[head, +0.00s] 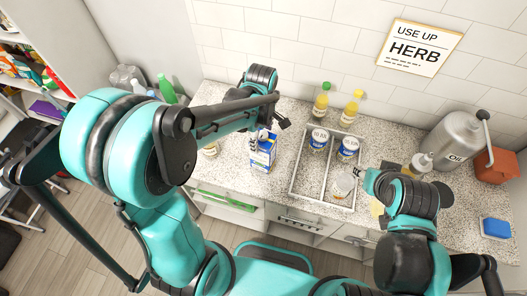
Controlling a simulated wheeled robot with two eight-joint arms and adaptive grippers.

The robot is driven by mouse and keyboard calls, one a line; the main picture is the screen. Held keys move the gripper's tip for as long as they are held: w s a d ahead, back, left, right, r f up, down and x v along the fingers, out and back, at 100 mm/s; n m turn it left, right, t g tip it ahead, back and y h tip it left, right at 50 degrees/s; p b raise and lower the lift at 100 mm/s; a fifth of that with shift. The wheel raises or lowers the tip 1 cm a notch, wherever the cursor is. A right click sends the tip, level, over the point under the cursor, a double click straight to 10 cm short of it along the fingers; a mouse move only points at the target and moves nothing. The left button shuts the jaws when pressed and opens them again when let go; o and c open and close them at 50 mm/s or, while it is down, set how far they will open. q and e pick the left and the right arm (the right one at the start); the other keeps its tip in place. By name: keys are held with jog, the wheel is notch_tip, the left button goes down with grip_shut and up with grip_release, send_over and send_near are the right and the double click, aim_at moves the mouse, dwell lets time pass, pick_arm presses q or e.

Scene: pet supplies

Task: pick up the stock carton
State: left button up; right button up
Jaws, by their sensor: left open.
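The stock carton (261,157), a blue and white box, stands upright on the speckled counter left of the wire-framed tray. My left gripper (268,132) is open at the carton's top. Its fingers hide part of the carton's upper end, and I cannot tell whether they touch it. My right gripper (358,172) is low over the tray's right side, close to a small clear container (344,185). Its fingers are too small and covered to tell their state.
The metal-edged tray (293,178) holds two blue and white tins (318,139) (347,148). Two yellow bottles (321,101) (352,108) stand behind it. An oil can (454,138), a pump bottle (420,163) and a blue sponge (495,228) are at the right.

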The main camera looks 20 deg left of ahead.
pick_arm(q)
jog(key=shift+s+f, duration=0.1)
jog(key=shift+f, duration=0.15)
notch_tip(320, 180, down, 8)
jog(key=shift+d+r+b, duration=0.15)
jog(key=shift+r+b, duration=0.1)
jog(key=shift+b, duration=0.5)
jog(key=c, duration=0.5)
grip_shut()
